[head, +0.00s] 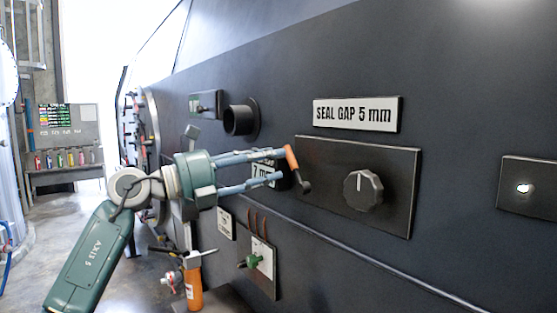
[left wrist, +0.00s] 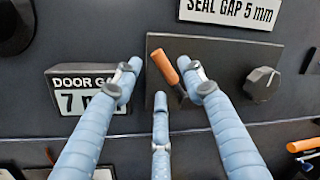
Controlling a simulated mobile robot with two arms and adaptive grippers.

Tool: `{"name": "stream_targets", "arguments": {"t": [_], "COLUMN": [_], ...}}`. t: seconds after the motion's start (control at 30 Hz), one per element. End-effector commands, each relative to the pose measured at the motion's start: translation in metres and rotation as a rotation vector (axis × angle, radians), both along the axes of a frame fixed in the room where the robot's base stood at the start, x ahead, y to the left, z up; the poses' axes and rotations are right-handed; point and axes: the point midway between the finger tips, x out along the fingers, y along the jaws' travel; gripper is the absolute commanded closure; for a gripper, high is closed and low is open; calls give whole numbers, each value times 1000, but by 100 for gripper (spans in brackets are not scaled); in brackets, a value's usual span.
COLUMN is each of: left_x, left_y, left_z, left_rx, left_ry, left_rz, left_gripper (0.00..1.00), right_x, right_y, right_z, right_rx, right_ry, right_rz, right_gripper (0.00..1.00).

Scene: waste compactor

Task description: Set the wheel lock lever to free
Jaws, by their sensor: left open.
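A lever with an orange grip (head: 292,159) and a dark lower end stands out at the left part of a dark panel (head: 335,160). No wheel lock label is readable by it. My left gripper (head: 279,165) is open, its blue fingers reaching toward the panel. In the head view its upper fingertip overlaps the orange grip. In the left wrist view the orange grip (left wrist: 165,68) lies between the spread fingers (left wrist: 160,80), close to the right one. I cannot tell whether they touch. My right gripper is not in view.
A black knob (head: 362,190) sits right of the lever, under a "SEAL GAP 5 mm" sign (head: 357,114). A "DOOR GA… 7" sign (left wrist: 88,88) is partly hidden by my fingers. A black round stub (head: 240,119) sticks out up left. Another orange-handled item (left wrist: 303,145) shows lower right.

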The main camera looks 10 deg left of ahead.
Motion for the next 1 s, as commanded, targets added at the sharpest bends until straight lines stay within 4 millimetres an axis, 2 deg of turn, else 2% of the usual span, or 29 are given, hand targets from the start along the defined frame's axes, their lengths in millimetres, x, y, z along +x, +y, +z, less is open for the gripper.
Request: {"name": "stream_targets", "arguments": {"t": [0.1, 0.33, 0.5, 0.8, 0.87, 1.0], "left_x": [-15, -40, -49, -51, -51, -53], "left_y": [25, 58, 70, 72, 72, 81], "left_z": [-4, -8, -10, -10, -9, -8], "left_rx": [3, 1, 0, -1, -2, -38], "left_ry": [0, 0, -1, 0, 0, 56], "left_rz": [6, 5, 3, 1, 1, 7], "left_gripper": [59, 59, 59, 59, 69, 97], "right_x": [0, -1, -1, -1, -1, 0], "right_y": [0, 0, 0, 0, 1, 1], "right_z": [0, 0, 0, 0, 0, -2], "right_rx": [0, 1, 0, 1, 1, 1], "right_ry": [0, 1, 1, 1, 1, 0], "right_rz": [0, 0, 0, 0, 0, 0], "right_gripper": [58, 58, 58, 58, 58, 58]}}
